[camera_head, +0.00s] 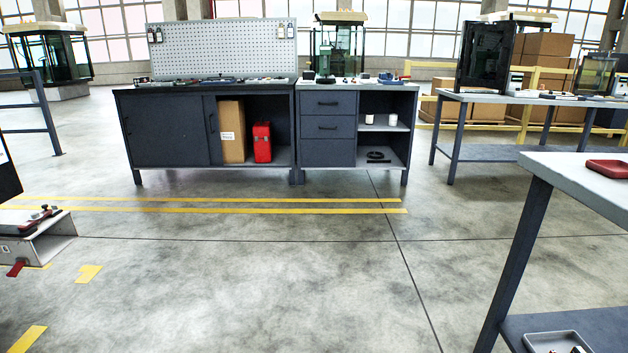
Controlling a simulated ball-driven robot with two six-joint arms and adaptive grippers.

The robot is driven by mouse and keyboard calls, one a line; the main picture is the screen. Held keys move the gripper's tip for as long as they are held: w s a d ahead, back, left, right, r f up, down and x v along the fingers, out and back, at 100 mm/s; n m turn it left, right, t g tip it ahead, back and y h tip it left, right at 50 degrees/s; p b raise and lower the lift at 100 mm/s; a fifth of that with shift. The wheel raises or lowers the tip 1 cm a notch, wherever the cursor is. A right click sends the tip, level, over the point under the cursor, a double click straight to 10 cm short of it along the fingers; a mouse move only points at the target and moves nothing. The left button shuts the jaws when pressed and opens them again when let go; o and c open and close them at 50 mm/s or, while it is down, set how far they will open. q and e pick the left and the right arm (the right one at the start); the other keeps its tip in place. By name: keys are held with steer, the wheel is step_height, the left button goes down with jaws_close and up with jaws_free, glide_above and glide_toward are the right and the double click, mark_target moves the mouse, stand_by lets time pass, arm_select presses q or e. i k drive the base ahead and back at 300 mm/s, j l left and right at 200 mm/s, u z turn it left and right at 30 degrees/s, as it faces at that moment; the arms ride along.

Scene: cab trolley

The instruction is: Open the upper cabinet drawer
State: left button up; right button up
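The dark grey cabinet (328,152) stands across the floor at the back, right of a wider bench with sliding doors. Its upper drawer (340,109) is shut, flush with the front, with a dark horizontal handle (327,103). A lower drawer (342,134) with a similar handle is shut right below it. Open shelves to the right of the drawers hold two small white cups (392,120) and a dark coiled item (377,156). Neither of my grippers shows in the head view.
The sliding-door bench (165,130) holds a cardboard box (231,131) and a red canister (262,142). A table (545,166) stands near right, a metal unit (40,245) near left. Floor (270,280) between me and the cabinet is clear, with flat yellow lines (230,210).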

mark_target(312, 102)
steer(key=i+u, duration=0.1)
steer(key=i, duration=2.4)
steer(key=i+z, duration=0.1)
steer(key=i, duration=0.75)
steer(key=i+j+z, duration=0.1)
steer(key=i, duration=0.75)
steer(key=i+j+z, duration=0.1)
steer(key=i, duration=0.75)
